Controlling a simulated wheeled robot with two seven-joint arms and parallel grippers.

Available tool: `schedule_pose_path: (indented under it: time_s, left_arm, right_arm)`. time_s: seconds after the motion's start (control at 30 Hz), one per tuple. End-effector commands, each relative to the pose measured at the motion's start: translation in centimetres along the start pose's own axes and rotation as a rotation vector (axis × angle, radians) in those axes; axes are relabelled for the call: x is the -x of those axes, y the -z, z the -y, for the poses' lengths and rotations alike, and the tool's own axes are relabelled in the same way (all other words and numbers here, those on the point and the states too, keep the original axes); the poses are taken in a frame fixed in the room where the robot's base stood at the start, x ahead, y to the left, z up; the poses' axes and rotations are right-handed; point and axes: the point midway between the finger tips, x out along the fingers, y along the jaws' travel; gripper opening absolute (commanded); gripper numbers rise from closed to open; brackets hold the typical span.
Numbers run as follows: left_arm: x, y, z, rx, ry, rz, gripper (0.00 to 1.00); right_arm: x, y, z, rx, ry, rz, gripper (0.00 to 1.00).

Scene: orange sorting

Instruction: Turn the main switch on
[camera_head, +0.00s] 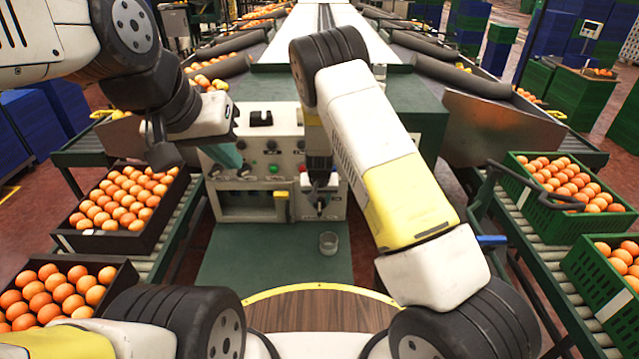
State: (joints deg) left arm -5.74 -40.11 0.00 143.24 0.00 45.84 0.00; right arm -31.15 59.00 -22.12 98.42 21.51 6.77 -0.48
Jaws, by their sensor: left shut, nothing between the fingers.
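I cannot tell which control is the main switch. My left gripper (226,156) is shut and empty, with its teal fingertips in front of the panel's left side. My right gripper (320,192) points down at the panel's right side. Its fingers are dark and small, and it hides part of the panel. I cannot tell whether it touches a control.
A yellow part (281,195) sits low on the panel. A clear cup (328,243) stands on the green surface (250,262) in front. Dark crates of oranges (150,238) are on the left rollers, green crates (540,205) on the right. A conveyor (320,40) runs behind.

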Motion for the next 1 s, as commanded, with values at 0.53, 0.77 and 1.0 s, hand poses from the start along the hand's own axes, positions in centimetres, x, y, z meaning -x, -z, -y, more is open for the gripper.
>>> schedule_pose_path:
  time_s: [0.53,0.77,1.0]
  left_arm:
    - [0.0,0.0,0.0,0.000,0.000,0.000,0.00]
    - [0.0,0.0,0.0,0.000,0.000,0.000,0.00]
    - [0.0,0.0,0.0,0.000,0.000,0.000,0.00]
  right_arm:
    - [0.1,0.0,-0.2,-0.009,0.012,0.001,0.00]
    - [0.1,0.1,-0.7,-0.039,0.074,0.001,0.00]
    - [0.0,0.1,-1.5,-0.093,0.197,0.000,0.00]
